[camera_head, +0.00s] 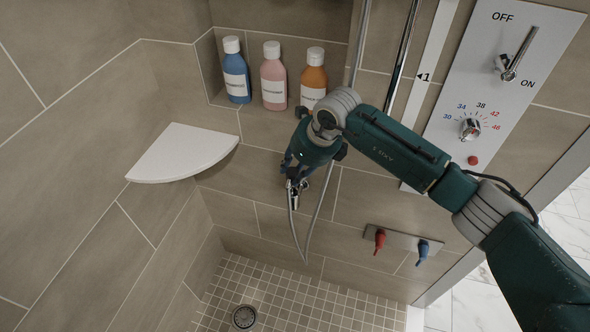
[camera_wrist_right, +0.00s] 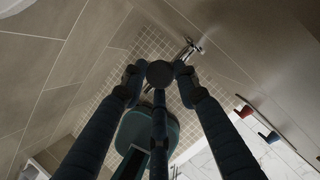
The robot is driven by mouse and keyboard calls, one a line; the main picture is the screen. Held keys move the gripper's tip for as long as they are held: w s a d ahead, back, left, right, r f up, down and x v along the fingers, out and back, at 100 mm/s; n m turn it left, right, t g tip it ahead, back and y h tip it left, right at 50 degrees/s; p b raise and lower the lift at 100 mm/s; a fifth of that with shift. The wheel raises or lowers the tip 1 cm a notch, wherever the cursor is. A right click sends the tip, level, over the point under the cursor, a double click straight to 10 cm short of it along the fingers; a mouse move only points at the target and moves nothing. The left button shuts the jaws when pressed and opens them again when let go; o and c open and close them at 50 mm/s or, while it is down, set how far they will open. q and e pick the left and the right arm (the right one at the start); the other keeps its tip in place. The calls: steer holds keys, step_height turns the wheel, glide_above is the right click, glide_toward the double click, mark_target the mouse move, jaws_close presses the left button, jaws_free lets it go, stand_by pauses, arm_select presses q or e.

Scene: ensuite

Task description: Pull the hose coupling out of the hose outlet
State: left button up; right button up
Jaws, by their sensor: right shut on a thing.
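My right gripper (camera_head: 298,178) reaches down to the shower wall and is shut, with its fingers around the hose coupling, which they mostly hide. Small chrome metal (camera_head: 294,196) shows just below the fingertips. I cannot tell there which part is coupling and which is hose outlet, or whether they are apart. The thin grey hose (camera_head: 297,240) hangs from there in a loop and rises again to the right. In the right wrist view the fingers (camera_wrist_right: 158,74) close in, and a chrome fitting (camera_wrist_right: 191,49) shows just beyond them at the wall. My left gripper is in neither view.
Blue (camera_head: 236,75), pink (camera_head: 273,80) and orange (camera_head: 313,80) bottles stand in the niche behind my gripper. A white corner shelf (camera_head: 180,155) is to the left. Red (camera_head: 380,240) and blue (camera_head: 422,250) levers are lower right. The control panel (camera_head: 500,75) is upper right.

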mark_target(295, 173)
steer(key=shift+r, duration=0.1)
steer(key=shift+r+p, duration=1.5)
steer(key=shift+r, duration=1.45)
